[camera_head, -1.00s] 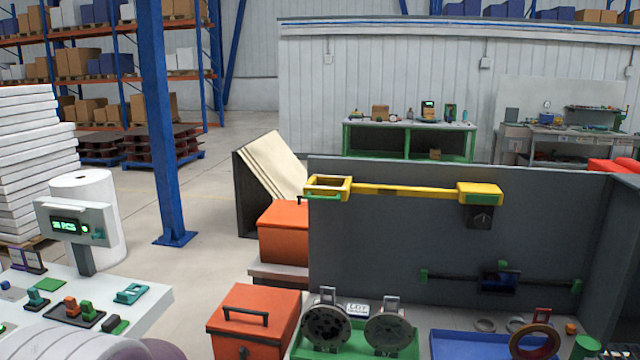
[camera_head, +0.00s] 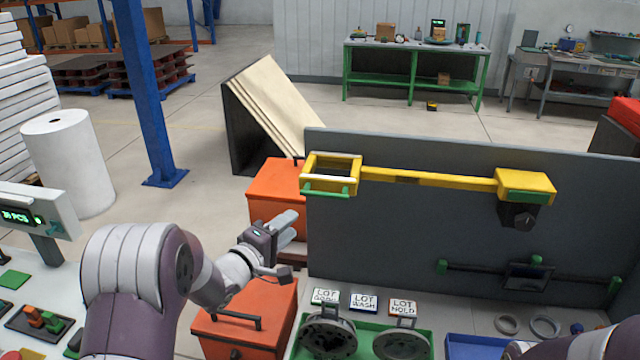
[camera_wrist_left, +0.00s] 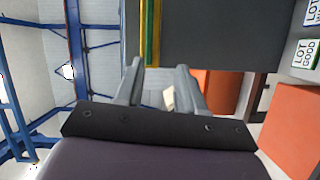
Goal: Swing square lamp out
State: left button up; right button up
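The square lamp (camera_head: 345,159) is a yellow square frame with a green handle bar (camera_head: 325,191) along its lower front. It sits at the left end of a yellow arm (camera_head: 430,179) along the top of a grey panel (camera_head: 400,235). My left gripper (camera_head: 288,226) is open and empty, below and left of the lamp, apart from it. In the left wrist view the open fingers (camera_wrist_left: 158,85) point towards a yellow and green strip (camera_wrist_left: 150,30) at the panel's edge. My right gripper is out of view; a bit of purple arm shows at the lower right.
Orange boxes (camera_head: 246,312) stand under and behind my left gripper. A green tray (camera_head: 366,330) with round metal parts and lot signs lies before the panel. A dark bracket bar (camera_head: 470,268) with green ends is on the panel. Open space lies left of the lamp.

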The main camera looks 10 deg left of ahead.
aim_at(323, 197)
pick_arm(q)
jog(key=shift+n, duration=0.6)
jog(key=p+x, duration=0.1)
jog(key=x, duration=0.2)
jog(key=r+p+x, duration=0.1)
jog(key=p+x, duration=0.1)
jog(key=x, duration=0.2)
jog(key=d+p+x, duration=0.1)
jog(key=x, duration=0.2)
jog(key=shift+d+r+p, duration=0.1)
jog(key=shift+r+p, duration=0.3)
jog(key=shift+w+d+r, duration=0.1)
jog(key=shift+w+d, duration=0.1)
jog(key=shift+d, duration=0.05)
jog(key=shift+w+f, duration=0.2)
jog(key=shift+w, duration=0.15)
grip_shut()
jog(key=shift+s, duration=0.1)
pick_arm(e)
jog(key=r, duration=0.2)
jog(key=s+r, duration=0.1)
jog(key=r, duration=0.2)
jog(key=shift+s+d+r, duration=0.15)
